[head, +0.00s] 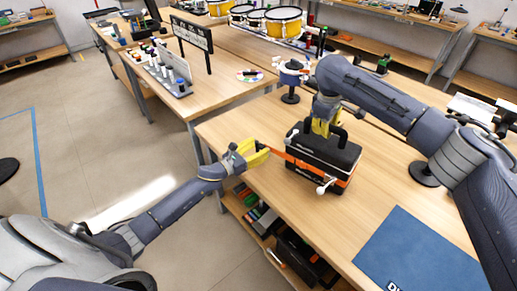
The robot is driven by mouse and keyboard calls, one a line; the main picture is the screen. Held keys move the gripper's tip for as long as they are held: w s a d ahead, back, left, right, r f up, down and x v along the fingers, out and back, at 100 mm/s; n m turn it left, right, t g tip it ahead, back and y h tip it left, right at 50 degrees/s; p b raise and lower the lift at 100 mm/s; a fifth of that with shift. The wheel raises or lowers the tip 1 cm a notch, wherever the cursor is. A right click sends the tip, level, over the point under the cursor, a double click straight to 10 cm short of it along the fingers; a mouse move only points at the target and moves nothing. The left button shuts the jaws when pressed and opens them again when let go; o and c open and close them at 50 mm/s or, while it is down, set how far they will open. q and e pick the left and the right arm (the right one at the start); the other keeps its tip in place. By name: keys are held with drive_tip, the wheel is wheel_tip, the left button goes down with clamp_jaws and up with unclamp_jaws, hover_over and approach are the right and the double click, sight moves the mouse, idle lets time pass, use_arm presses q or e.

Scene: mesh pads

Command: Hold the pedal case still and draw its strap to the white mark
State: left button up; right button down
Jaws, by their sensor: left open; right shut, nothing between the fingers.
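The pedal case (338,155) is a black box with an orange band low on its side. It stands on the wooden table, a dark handle on top. An orange strap (297,161) runs along its near side, from close by my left gripper toward a white piece (325,187) at the near right corner. My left gripper (262,153), with yellow fingers, is open at the strap's left end, left of the case. Whether it touches the strap is unclear. My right gripper (322,128) is shut and empty at the case's top, beside the handle. I cannot make out the white mark clearly.
A dark blue mat (420,255) lies at the table's near right. A small dark stand (290,96) is behind the case. Shelves below the table hold boxes (262,218). Bare tabletop lies in front of the case.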

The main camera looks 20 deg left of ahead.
use_arm(q)
drive_tip(key=shift+c, duration=0.2)
clamp_jaws()
idle(0.6)
